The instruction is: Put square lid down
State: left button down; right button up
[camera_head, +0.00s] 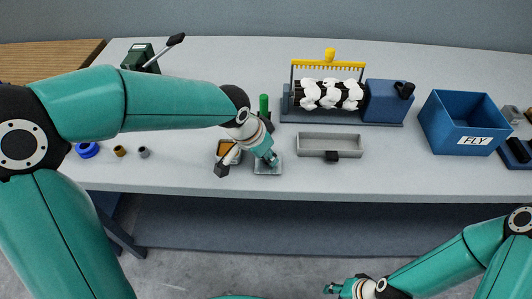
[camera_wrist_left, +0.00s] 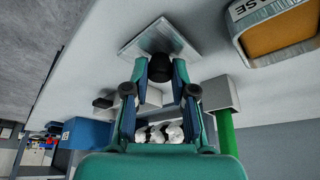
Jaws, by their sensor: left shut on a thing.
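The square lid (camera_head: 267,168) is a flat grey metal plate at the front of the table; it also shows in the left wrist view (camera_wrist_left: 165,38), with a black knob (camera_wrist_left: 160,68) in its middle. My left gripper (camera_head: 272,159) is shut on this knob, and its fingers close around it in the wrist view (camera_wrist_left: 160,84). The lid is level, at or just above the tabletop; I cannot tell whether it touches.
A green post (camera_head: 264,105) stands behind, a grey tray (camera_head: 330,144) to the right, then the blue FLY bin (camera_head: 465,120). The front right tabletop is clear.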

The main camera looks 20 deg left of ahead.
pick_arm(q)
jog(key=shift+f, duration=0.2)
jog(key=c, duration=1)
grip_release()
jog(key=shift+r, duration=0.1)
jog(key=shift+o, duration=0.2)
jog(key=shift+r, duration=0.15)
jog(key=shift+r, duration=0.15)
jog(key=v, duration=1.1)
jog(key=shift+r, duration=0.35)
jog(key=shift+s, duration=0.15)
